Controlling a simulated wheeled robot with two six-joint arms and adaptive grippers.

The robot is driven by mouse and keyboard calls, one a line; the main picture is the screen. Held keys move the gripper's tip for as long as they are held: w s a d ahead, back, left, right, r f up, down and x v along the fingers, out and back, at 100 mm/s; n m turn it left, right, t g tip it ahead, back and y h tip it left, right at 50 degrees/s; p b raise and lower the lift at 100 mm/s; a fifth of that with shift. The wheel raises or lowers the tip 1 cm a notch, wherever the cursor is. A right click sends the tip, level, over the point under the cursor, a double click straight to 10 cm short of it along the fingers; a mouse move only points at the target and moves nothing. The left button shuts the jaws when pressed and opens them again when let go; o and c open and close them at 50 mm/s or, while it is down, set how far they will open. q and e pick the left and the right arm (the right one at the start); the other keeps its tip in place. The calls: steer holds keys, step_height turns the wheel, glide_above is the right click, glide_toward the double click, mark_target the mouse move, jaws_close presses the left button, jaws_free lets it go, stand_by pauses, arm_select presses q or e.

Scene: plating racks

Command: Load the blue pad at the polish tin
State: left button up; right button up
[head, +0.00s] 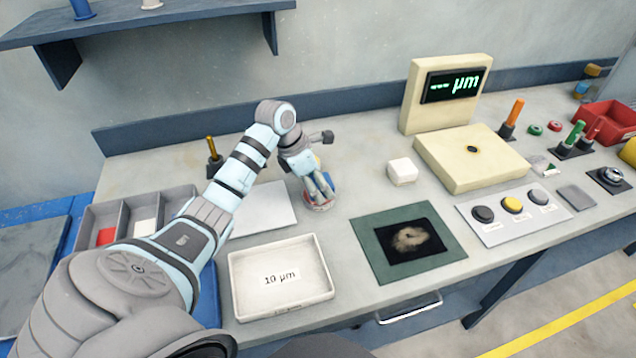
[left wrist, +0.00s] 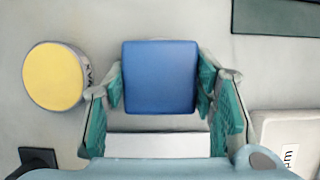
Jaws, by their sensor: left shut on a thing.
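My left gripper (head: 322,195) points down over the bench and is shut on the blue pad (left wrist: 159,77). In the left wrist view the pad sits between the green-lined fingers (left wrist: 160,88); in the head view only a little blue shows. A red-and-white round thing (head: 321,207), perhaps the polish tin, shows right under the fingertips in the head view. The pad hides it in the wrist view, so I cannot tell whether they touch. A yellow-topped tin (left wrist: 54,77) with lettering on its side stands beside the gripper, mostly hidden behind it in the head view (head: 317,161).
A white tray marked 10 µm (head: 281,305) and a green-bordered mat (head: 373,265) lie in front. A white block (head: 402,171) and a cream gauge (head: 468,172) stand to the right. A grey bin (head: 98,215) is at left. Clear bench lies between gripper and block.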

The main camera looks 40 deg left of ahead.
stand_by(0.4)
arm_select(q)
step_height(320, 180, up, 7)
steer(key=p, duration=0.5)
steer(key=shift+p, duration=0.35)
